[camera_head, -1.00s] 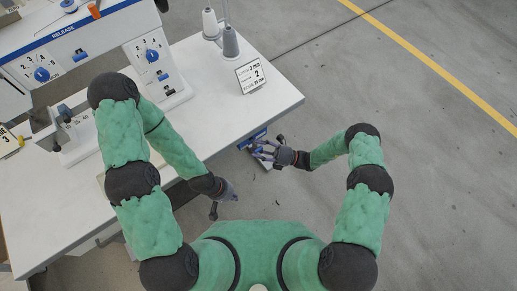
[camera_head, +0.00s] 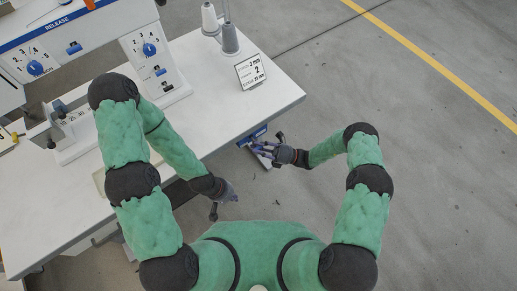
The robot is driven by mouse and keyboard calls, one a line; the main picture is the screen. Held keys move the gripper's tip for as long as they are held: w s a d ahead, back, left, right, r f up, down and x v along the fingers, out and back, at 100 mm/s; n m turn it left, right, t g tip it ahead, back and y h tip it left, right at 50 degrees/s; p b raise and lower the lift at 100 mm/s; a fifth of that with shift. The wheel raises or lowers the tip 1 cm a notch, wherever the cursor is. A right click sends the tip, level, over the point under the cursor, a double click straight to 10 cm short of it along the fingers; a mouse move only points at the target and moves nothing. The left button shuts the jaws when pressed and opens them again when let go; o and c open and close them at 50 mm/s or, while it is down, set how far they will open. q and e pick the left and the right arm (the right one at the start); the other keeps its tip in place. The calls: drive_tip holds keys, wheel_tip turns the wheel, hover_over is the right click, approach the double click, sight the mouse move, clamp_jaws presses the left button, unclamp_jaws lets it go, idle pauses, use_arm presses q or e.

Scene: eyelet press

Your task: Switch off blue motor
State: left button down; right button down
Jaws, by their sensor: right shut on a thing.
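A blue switch box (camera_head: 258,134), which I take to be the blue motor's switch, sits under the right front edge of the white table (camera_head: 215,110). Only its front part shows below the tabletop. My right gripper (camera_head: 263,149) is at this box, its fingers pointing left and shut on a small part of it that the fingers hide. My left gripper (camera_head: 228,195) is lower and to the left, just off the table's front edge, apart from the box. Its fingers are small and dark, so its opening is unclear. The motor itself is not clearly visible.
A press panel with blue knobs (camera_head: 36,68) and a RELEASE label stands at the table's back left. Thread cones (camera_head: 230,40) and a small sign card (camera_head: 250,72) stand at the back right. The floor right of the table is clear.

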drive_tip(key=shift+f, duration=0.15)
drive_tip(key=c, duration=1)
unclamp_jaws()
drive_tip(key=shift+c, duration=0.2)
drive_tip(key=v, duration=1.2)
drive_tip(key=shift+w, duration=0.1)
